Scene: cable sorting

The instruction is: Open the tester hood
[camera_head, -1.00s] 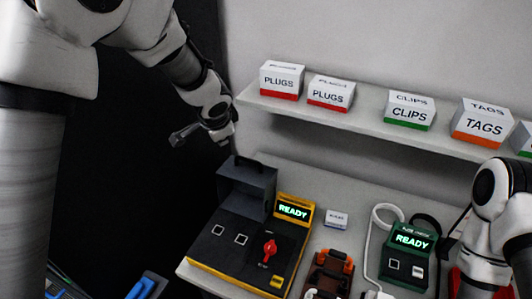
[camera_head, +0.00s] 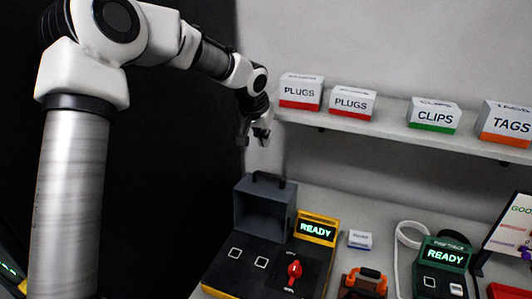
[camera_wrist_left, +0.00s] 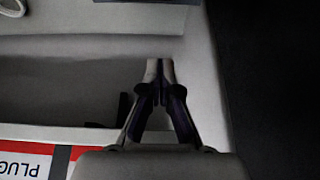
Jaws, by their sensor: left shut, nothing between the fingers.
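The yellow-edged tester (camera_head: 222,277) sits at the left end of the table, its screen (camera_head: 317,229) reading READY. Its dark grey hood (camera_head: 264,210) stands up at the back left, with a black handle (camera_head: 268,177) on top. The deck in front of the hood is uncovered and shows two white-outlined squares and a red knob (camera_head: 294,271). My left gripper (camera_head: 254,142) is above the hood, apart from it, near the shelf's left end. It is shut and empty; its fingertips meet in the left wrist view (camera_wrist_left: 160,66). My right gripper is not in view.
A wall shelf (camera_head: 390,127) holds boxes labelled PLUGS, CLIPS and TAGS close to the right of my left gripper. A green READY tester (camera_head: 443,267), a white cable (camera_head: 399,246) and an orange-handled item (camera_head: 365,281) are on the right. A small white box (camera_head: 360,239) sits between.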

